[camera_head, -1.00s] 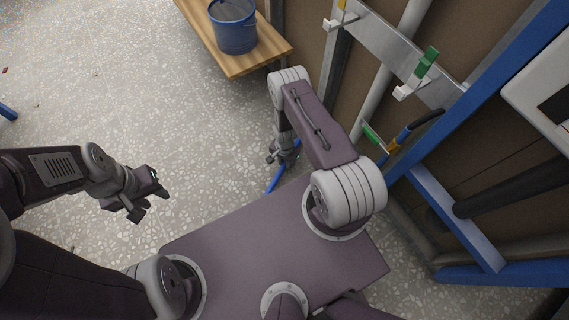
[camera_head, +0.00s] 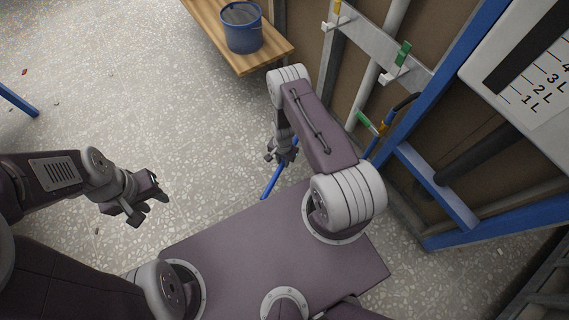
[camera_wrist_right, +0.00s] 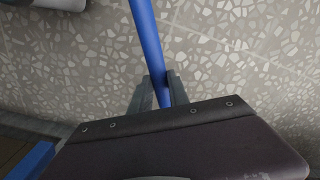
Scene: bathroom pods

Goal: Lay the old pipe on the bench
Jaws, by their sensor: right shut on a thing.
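A blue pipe (camera_head: 270,183) is in my right gripper (camera_head: 283,155). In the right wrist view the pipe (camera_wrist_right: 147,40) runs up from between the two fingers (camera_wrist_right: 158,92), which are shut on it. The wooden bench (camera_head: 270,58) is at the top, beyond my right gripper and apart from the pipe. My left gripper (camera_head: 150,192) is at the left over bare floor, holding nothing visible; its finger gap is unclear.
A blue bucket (camera_head: 241,28) stands on the bench. A blue-framed wall panel (camera_head: 432,85) with pipes, clips and green-handled valves (camera_head: 403,54) stands close on the right. A white board with litre marks (camera_head: 535,75) is at the upper right. The speckled floor (camera_head: 150,90) at the left is mostly clear.

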